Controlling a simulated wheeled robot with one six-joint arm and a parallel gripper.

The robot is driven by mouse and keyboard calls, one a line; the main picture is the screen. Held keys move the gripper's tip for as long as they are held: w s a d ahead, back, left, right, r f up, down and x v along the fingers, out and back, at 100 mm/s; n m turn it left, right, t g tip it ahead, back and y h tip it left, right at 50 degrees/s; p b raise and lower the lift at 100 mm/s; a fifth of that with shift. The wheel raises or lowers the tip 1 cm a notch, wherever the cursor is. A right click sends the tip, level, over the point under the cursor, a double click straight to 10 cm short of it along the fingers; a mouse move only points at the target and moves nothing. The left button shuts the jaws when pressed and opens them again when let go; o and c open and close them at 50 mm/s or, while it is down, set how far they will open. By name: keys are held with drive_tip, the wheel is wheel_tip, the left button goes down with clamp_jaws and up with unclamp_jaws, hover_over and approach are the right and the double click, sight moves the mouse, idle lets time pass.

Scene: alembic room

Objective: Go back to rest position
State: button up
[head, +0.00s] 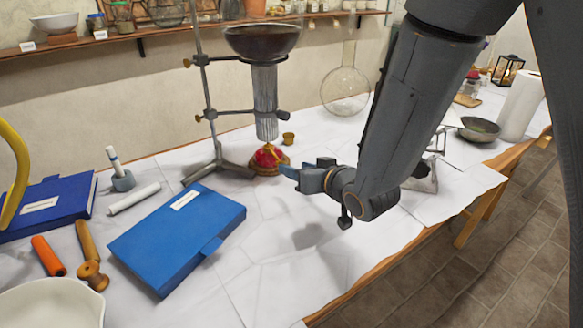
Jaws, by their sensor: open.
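My gripper (305,176) is at the end of my dark grey arm, which comes in from the upper right. It is held above the white-covered table (265,255), and its shadow falls on the cover below. Its fingers point left, towards a red item on a small round wooden base (269,159). The fingers are open and nothing shows between them. The arm is bent and reaches out over the table. I cannot tell exactly how far the fingertips are from the red item.
A metal stand (215,150) holds a dark-filled glass vessel (262,42) above the red item. A round flask (345,90) stands behind. A blue book (178,235) lies left. A bowl (479,129) and paper roll (520,105) stand right. The front middle of the table is clear.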

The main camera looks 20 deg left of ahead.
drive_tip(key=shift+s+d+r, duration=0.1)
drive_tip(key=shift+s+d, duration=0.15)
drive_tip(key=shift+d, duration=0.05)
